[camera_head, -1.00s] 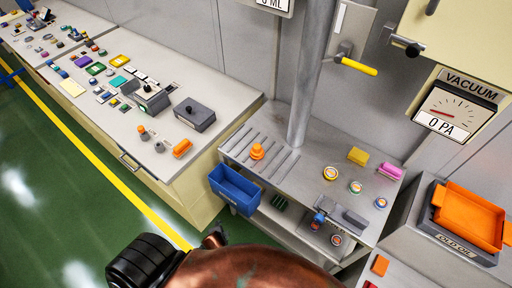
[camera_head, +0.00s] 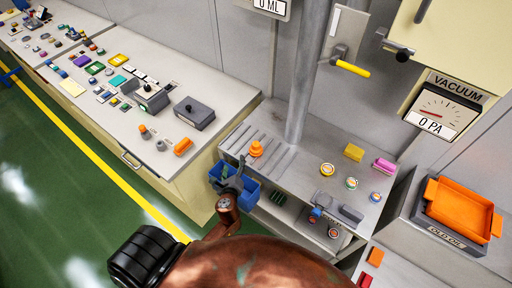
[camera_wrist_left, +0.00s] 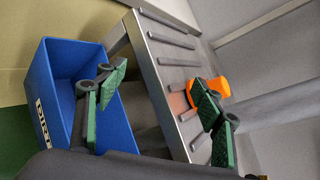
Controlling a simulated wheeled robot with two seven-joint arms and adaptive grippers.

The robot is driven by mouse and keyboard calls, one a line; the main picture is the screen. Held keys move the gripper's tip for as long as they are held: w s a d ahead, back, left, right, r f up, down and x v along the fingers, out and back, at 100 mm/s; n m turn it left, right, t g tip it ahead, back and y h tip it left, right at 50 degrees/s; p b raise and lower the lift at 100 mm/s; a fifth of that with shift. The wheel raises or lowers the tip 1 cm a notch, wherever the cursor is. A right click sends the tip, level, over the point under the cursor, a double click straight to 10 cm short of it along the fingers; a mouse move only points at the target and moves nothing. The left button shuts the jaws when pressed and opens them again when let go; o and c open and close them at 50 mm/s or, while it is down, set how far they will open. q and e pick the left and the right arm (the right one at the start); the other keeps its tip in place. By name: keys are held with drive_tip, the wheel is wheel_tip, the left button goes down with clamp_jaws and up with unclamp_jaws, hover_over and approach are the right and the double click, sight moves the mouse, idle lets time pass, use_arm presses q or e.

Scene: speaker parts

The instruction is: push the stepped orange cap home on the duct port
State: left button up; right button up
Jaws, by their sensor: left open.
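The stepped orange cap (camera_head: 256,149) sits upright on the slotted left part of the metal bench. I cannot make out the duct port beneath it. In the left wrist view the cap (camera_wrist_left: 213,86) is partly behind one green finger pad. My left gripper (camera_head: 230,172) is open and empty, in front of and to the left of the cap, over the blue bin. In the wrist view my left gripper (camera_wrist_left: 160,102) has its two green-padded fingers wide apart, with the bench edge between them. My right gripper is not in view.
The blue bin (camera_head: 248,192) hangs at the bench's front left; its wall (camera_wrist_left: 60,125) shows in the wrist view. A metal post (camera_head: 301,90) rises behind the cap.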

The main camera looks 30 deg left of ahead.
sight(254, 152)
use_arm(q)
drive_tip(key=w+d+m+t, duration=0.1)
drive_tip(key=w+d+m, duration=0.1)
drive_tip(key=m, duration=0.1)
drive_tip(key=w+d+r+m+t+h, duration=0.1)
drive_tip(key=w+d+m, duration=0.1)
drive_tip(key=m, duration=0.1)
drive_tip(key=w+d+m+t+h, duration=0.1)
drive_tip(key=w+d+m, duration=0.1)
drive_tip(key=m, duration=0.1)
drive_tip(key=shift+d+r+m, duration=0.15)
drive_tip(key=shift+r+m, duration=0.1)
drive_tip(key=shift+m, duration=0.15)
drive_tip(key=x, duration=0.7)
drive_tip(key=shift+w, duration=0.25)
drive_tip(key=shift+c, duration=0.3)
drive_tip(key=shift+s, duration=0.1)
drive_tip(key=c, duration=1.2)
